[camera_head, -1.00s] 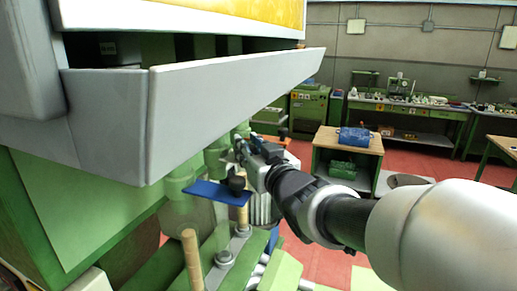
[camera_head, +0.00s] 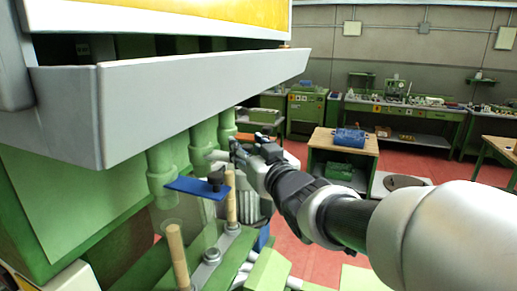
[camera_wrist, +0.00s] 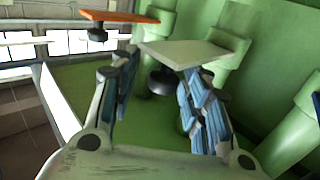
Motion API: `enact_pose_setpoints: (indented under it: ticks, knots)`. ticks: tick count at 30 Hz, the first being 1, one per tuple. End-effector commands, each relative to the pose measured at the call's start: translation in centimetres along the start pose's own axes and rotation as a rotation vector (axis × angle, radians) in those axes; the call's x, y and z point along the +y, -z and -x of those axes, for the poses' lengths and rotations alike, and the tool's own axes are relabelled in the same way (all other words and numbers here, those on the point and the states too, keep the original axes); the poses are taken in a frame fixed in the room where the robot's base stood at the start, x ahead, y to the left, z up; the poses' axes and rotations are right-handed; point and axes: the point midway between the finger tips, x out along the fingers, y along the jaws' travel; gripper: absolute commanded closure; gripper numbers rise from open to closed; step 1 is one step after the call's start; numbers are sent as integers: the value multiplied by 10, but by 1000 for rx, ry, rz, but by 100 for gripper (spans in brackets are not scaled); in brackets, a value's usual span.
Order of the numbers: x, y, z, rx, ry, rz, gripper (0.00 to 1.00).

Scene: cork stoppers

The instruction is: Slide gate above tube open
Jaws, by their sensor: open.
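Several slide gates with black knobs sit on the green tubes of the machine. A blue gate (camera_head: 190,188) is nearest in the head view, on the front tube (camera_head: 160,178). A pale grey gate (camera_head: 217,156) shows partly behind it, on the middle tube (camera_head: 203,142). An orange gate (camera_head: 262,138) is farther back. My gripper (camera_head: 238,153) is at the grey gate. In the wrist view my gripper (camera_wrist: 161,72) is open, with the grey gate (camera_wrist: 183,51) and its knob (camera_wrist: 162,82) between the fingers. Contact with the knob cannot be told. The orange gate (camera_wrist: 120,17) is beyond.
A large grey chute (camera_head: 190,95) overhangs the tubes. Wooden-looking posts (camera_head: 176,255) stand below them. A wooden-topped cabinet (camera_head: 343,142) and workbenches (camera_head: 405,112) are farther back. Open red floor (camera_head: 310,262) lies to the right.

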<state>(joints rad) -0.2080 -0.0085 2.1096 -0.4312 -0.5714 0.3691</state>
Motion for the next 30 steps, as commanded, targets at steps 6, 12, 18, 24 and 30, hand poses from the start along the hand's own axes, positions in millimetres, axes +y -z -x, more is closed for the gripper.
enact_pose_setpoints:
  ticks: [6, 12, 18, 24, 30]
  knots:
    - [0, 1, 7, 1, 0, 1, 57]
    - [1, 2, 43, 3, -2, 2, 57]
    - [0, 2, 86, 4, -2, 1, 57]
    - [0, 1, 113, 2, -1, 1, 57]
    - [0, 0, 120, 0, 0, 0, 57]
